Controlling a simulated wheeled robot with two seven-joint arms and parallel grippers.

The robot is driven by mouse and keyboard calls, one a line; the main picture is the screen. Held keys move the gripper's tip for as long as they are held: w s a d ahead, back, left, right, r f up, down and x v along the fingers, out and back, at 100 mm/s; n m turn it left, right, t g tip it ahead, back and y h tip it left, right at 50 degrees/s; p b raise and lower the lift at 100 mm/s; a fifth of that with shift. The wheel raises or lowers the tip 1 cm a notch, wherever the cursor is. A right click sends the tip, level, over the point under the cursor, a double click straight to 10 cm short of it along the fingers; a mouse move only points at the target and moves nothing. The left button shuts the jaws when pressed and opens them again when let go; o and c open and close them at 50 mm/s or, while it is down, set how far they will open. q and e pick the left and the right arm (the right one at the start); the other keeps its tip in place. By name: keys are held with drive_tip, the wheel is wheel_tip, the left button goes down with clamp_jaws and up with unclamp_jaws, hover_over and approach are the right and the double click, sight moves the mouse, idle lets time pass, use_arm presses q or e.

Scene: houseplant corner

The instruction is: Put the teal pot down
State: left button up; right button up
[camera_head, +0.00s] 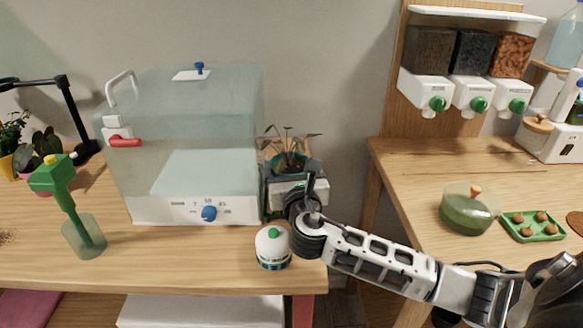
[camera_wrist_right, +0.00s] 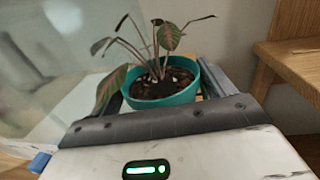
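The teal pot (camera_head: 289,163) with a leafy plant is right of the clear-walled cabinet in the head view. It fills the middle of the right wrist view (camera_wrist_right: 163,97), upright, with dark soil and several drooping leaves. My right gripper (camera_head: 293,173) reaches it from the front, with one dark finger on each side of the pot; the fingers also show in the wrist view (camera_wrist_right: 165,92). I cannot tell whether both fingers touch the pot. The gripper's body hides the pot's base, so its contact with the table is not visible. My left gripper is not in view.
The large cabinet (camera_head: 190,150) stands close on the left. A small white device with a green knob (camera_head: 273,247) is near the front table edge (camera_head: 180,272). A gap separates this table from the right one, which bears a green lidded dish (camera_head: 468,212) and green tray (camera_head: 533,232).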

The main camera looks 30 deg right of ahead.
drive_tip(key=shift+r, duration=0.15)
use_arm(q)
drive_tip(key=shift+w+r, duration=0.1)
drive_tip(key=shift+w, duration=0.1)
use_arm(e)
drive_tip(key=v, duration=1.2)
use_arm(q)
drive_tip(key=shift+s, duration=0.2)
use_arm(e)
drive_tip(key=shift+s, duration=0.1)
